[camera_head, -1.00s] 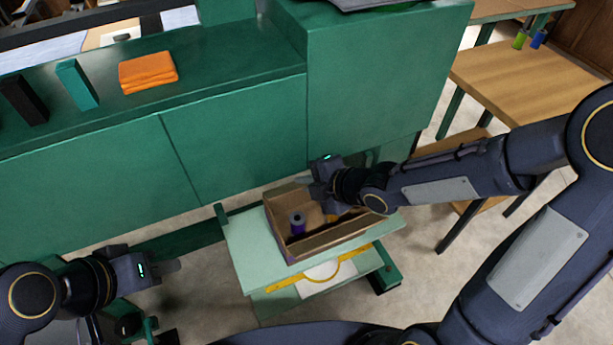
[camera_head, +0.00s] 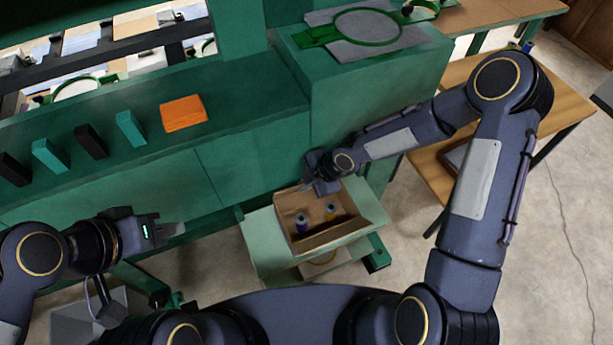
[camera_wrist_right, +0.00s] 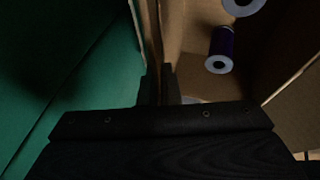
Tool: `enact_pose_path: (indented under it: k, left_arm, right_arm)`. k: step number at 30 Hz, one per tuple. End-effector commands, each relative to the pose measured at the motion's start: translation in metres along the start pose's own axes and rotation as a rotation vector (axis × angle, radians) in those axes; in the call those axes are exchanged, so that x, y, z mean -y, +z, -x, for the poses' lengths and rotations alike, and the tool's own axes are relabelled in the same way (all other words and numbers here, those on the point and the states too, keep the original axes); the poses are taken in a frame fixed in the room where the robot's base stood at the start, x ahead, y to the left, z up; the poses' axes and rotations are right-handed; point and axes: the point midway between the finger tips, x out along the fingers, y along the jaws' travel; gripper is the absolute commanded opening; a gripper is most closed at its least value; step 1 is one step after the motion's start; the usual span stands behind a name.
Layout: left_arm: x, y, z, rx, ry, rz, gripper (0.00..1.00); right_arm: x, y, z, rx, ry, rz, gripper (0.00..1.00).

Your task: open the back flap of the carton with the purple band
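The open cardboard carton (camera_head: 322,240) stands on a pale green shelf (camera_head: 262,240) in the head view. A flap leans outward on the carton's right side (camera_head: 365,203). The purple band is not clear now. My right gripper (camera_wrist_right: 160,85) is at the back edge, its close-set fingers on both sides of an upright cardboard panel (camera_wrist_right: 148,35), apparently the back flap. My left gripper (camera_head: 174,230) is away to the left, empty.
A green cabinet (camera_head: 250,160) rises close behind the carton. On its top lie an orange cloth (camera_head: 184,113) and several teal and black blocks. A wooden table (camera_head: 560,100) stands at the right. Floor is clear at the right.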

Motion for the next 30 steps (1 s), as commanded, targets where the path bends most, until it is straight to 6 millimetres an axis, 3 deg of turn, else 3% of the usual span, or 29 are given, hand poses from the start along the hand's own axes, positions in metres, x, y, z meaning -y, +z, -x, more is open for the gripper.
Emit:
enact_pose_path:
  k: [13, 19, 30]
  left_arm:
    - [-0.0013, -0.0014, 0.0029, 0.000, 0.000, 0.000, 0.25]
    - [-0.0014, -0.0015, 0.0030, 0.000, 0.000, 0.000, 0.25]
    - [-0.0020, -0.0021, 0.0043, 0.000, 0.000, 0.000, 0.25]
  right_arm:
    - [-0.0005, 0.0002, -0.0005, 0.000, -0.010, -0.005, 0.00]
    - [-0.0005, 0.0002, -0.0004, 0.000, -0.010, -0.005, 0.25]
    - [-0.0015, 0.0007, 0.0089, 0.000, -0.007, -0.007, 0.25]
